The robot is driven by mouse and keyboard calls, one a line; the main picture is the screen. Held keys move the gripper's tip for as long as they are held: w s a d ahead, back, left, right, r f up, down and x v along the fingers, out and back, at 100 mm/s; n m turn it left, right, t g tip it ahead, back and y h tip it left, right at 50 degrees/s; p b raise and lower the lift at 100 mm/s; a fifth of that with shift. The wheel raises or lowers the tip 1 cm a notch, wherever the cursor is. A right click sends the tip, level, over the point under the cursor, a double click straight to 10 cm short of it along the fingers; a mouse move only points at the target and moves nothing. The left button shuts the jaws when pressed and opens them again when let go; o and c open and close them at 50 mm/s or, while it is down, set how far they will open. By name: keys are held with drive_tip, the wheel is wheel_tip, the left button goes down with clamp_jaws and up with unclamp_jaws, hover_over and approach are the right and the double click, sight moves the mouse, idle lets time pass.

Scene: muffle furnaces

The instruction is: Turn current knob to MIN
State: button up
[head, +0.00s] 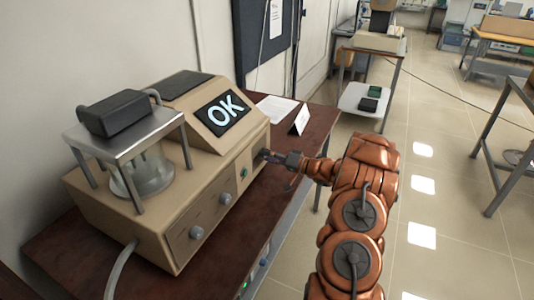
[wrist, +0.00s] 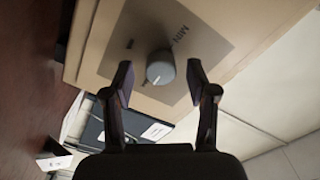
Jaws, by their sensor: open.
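The beige device (head: 165,215) stands on a dark red-brown table and its screen (head: 222,113) reads "OK". My gripper (head: 271,156) is at the right end of its front panel. In the wrist view a grey round knob (wrist: 160,67) sits on a darker panel patch, with the label "MIN" (wrist: 181,34) above and right of it. My two fingers are apart, one on each side of the knob, with a visible gap to it in the picture. A pale pointer line shows on the knob's lower part. In the head view my gripper largely hides this knob.
A metal stand with a glass vessel (head: 148,172) is on the left. A white folded card (head: 300,119) stands behind my gripper.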

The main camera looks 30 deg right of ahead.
drive_tip(key=shift+w+a, duration=0.25)
drive_tip(key=shift+w, duration=0.15)
clamp_jaws()
idle(0.4)
